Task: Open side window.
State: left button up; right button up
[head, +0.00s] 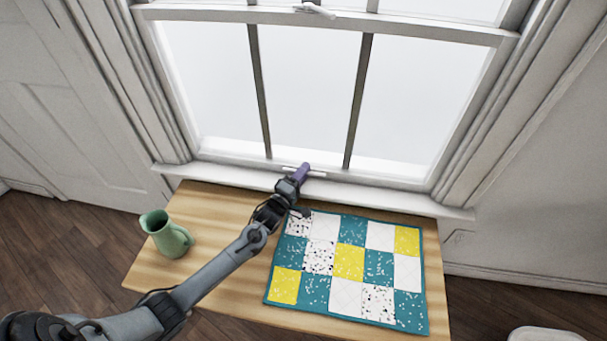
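The sash window (358,95) stands behind the table, with white frames and two dark upright bars in its lower sash. The lower sash sits down at the white sill (390,193), and a latch (315,9) shows on the rail at the top. I cannot tell whether the fingers are closed on the handle. My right gripper is not in view.
A wooden table (215,290) stands below the sill. A green jug (166,235) is on its left, near my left arm. A patchwork quilt (348,263) in teal, yellow and white lies flat on the right. A pale object (545,334) is at the bottom right.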

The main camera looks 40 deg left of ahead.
pick_arm(q)
jog(key=shift+c, duration=0.3)
grip_shut()
jog(key=shift+r, duration=0.1)
jog(key=p, duration=2.4)
send_near(315, 93)
jog(key=w, duration=0.4)
jog(key=shift+w+a+f, duration=0.25)
jog(key=shift+w+f, duration=0.05)
jog(key=shift+w, duration=0.05)
jog(key=shift+r+p, duration=0.7)
jog(key=shift+r, duration=0.1)
jog(key=shift+o, duration=0.3)
grip_release()
jog(key=shift+f, duration=0.1)
